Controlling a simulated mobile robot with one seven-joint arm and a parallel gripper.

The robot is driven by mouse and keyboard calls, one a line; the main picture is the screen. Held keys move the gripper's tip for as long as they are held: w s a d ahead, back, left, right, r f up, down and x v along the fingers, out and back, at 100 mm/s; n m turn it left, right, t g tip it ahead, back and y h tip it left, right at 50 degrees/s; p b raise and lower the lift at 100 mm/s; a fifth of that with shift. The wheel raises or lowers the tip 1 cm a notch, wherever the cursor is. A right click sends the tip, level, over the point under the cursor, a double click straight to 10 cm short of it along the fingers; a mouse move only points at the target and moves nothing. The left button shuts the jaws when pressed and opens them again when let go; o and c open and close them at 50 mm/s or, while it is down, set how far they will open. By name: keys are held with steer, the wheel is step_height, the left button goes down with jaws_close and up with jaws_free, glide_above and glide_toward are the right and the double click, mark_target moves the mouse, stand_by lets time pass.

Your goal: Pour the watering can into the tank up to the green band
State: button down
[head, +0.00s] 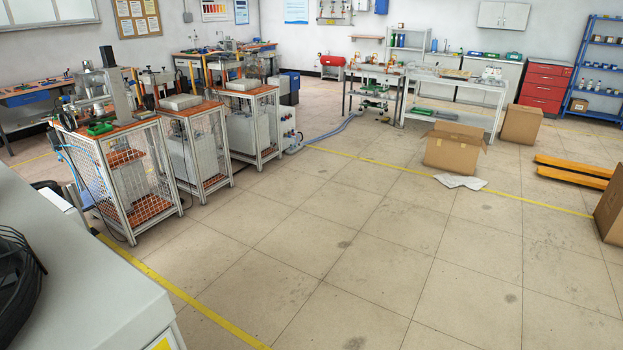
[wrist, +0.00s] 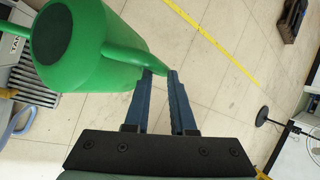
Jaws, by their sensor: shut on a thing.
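The green watering can (wrist: 88,42) fills the upper left of the wrist view. Its round dark-green end faces the camera, and the can looks tilted in the picture. My gripper (wrist: 160,74) has its two dark blue fingers shut on the can's green handle (wrist: 136,56), which comes down to the fingertips. A green spout-like part (wrist: 8,92) shows at the left edge. The water inside cannot be seen. My gripper and the can are not in the head view.
In the head view, caged equipment stands (head: 125,175) line the left. A grey-topped cabinet (head: 95,275) with a black round object (head: 18,275) is at the near left. An open cardboard box (head: 453,148) stands on the floor at right. The middle floor (head: 350,250) is clear.

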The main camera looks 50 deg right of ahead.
steer(key=shift+w+a+r+g+p, duration=0.15)
steer(key=shift+w+r+g+p, duration=0.15)
steer(key=shift+w+r+p, duration=0.35)
steer(key=shift+w+a+r+g+p, duration=0.1)
steer(key=shift+w+r+g+p, duration=0.2)
steer(key=shift+r, duration=0.5)
stand_by(2.8)
steer(key=shift+w+a+r+n+g+h, duration=0.15)
steer(key=shift+w+r+g+h, duration=0.1)
steer(key=shift+w+r, duration=0.3)
steer(key=shift+w+a+r+n+g+h, duration=0.15)
steer(key=shift+w+r+g, duration=0.1)
steer(key=shift+w+r, duration=0.3)
stand_by(2.7)
